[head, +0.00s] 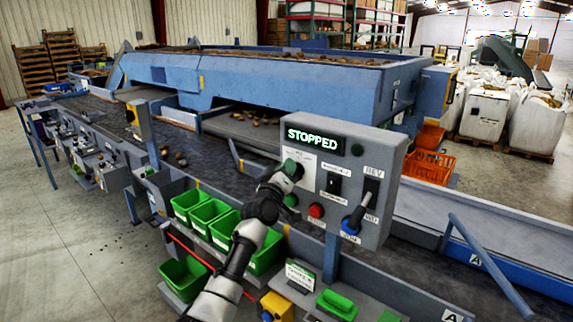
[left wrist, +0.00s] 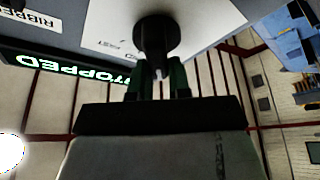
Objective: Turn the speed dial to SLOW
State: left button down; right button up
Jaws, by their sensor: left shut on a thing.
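The grey control panel (head: 385,160) stands over the conveyor, and its lit display (head: 315,140) reads STOPPED. My left gripper (head: 290,168) is at the panel's upper left, below the display, and covers the dial in the head view. In the left wrist view, the dial is a dark round knob (left wrist: 157,33) on the pale panel face. My left gripper (left wrist: 160,72) is shut on the knob's narrow grip. The small print beside the knob is upside down and too blurred to read, so I cannot tell the dial's setting. My right gripper is not in view.
Near my left gripper are a green button (head: 291,200), a red button (head: 316,210) and a black switch (head: 333,183). Green bins (head: 210,212) line the conveyor's front edge.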

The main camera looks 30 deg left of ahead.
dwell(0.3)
pick_arm(q)
jog(key=c, duration=1.1)
grip_release()
jog(key=shift+o, duration=0.2)
jog(key=b+v, duration=0.2)
jog(key=v, duration=0.8)
jog(key=shift+s, duration=0.4)
jog(key=shift+f, duration=0.15)
